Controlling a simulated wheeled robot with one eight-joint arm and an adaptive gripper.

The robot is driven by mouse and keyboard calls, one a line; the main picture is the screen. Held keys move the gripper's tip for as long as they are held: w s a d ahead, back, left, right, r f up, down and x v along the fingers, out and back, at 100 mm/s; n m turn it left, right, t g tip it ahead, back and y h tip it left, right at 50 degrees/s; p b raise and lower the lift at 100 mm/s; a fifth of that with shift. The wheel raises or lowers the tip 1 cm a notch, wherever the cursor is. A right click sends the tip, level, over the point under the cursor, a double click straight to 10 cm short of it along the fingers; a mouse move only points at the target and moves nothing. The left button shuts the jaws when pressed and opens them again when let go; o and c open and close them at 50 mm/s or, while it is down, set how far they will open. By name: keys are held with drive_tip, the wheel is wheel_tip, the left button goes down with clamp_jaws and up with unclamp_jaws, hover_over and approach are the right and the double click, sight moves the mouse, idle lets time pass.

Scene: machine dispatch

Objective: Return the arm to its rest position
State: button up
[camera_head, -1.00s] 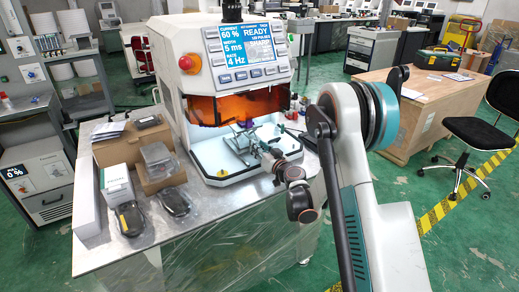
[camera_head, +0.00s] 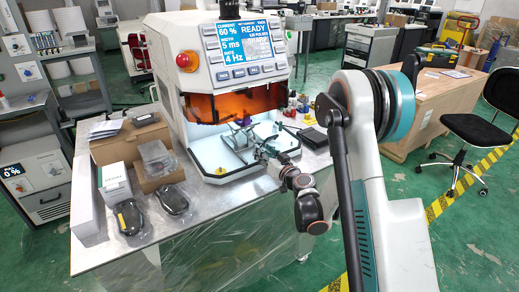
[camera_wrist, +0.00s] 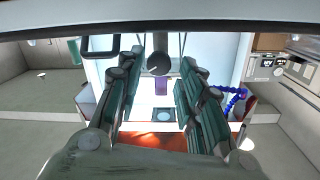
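My arm reaches from the right to the front of the white machine (camera_head: 215,70) in the head view. My gripper (camera_head: 264,151) is small there, at the right front of the machine's lit chamber (camera_head: 215,160). In the wrist view, the two green-grey fingers of my gripper (camera_wrist: 160,82) stand apart with a clear gap between them. Nothing is held.
The machine's orange cover (camera_head: 235,103) hangs above the chamber opening. Boxes and two dark wrapped items (camera_head: 130,217) lie on the metal table's left. A dark flat case (camera_head: 314,137) lies right of the machine. A wooden crate (camera_head: 425,115) and black chair (camera_head: 475,132) stand further right.

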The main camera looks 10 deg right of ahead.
drive_tip(key=shift+v, duration=0.9)
drive_tip(key=s+d+r+m+t+h, duration=0.1)
drive_tip(key=d+r+h, duration=0.1)
drive_tip(key=r, duration=0.5)
drive_tip(key=s+d+r+m+t+h, duration=0.1)
drive_tip(key=d+r+h, duration=0.1)
drive_tip(key=r, duration=0.6)
drive_tip(key=s+d+r+m+g+h, duration=0.2)
drive_tip(key=s+d+r+h, duration=0.2)
drive_tip(key=s+r, duration=0.35)
drive_tip(key=s+a+f+n+g+y, duration=0.1)
drive_tip(key=s+a+f+g, duration=0.2)
drive_tip(key=s, duration=0.7)
drive_tip(key=s+a+f+n+g+y, duration=0.1)
drive_tip(key=s+a+f+g, duration=0.2)
drive_tip(key=s, duration=0.7)
drive_tip(key=s+a+f+n+g+y, duration=0.1)
drive_tip(key=s+a+f+n+g, duration=0.1)
drive_tip(key=s, duration=0.9)
wheel_tip(320, 180, down, 2)
drive_tip(key=shift+a+f+g+y, duration=0.1)
drive_tip(key=shift+a+g+y, duration=0.2)
drive_tip(key=shift+a+g, duration=0.5)
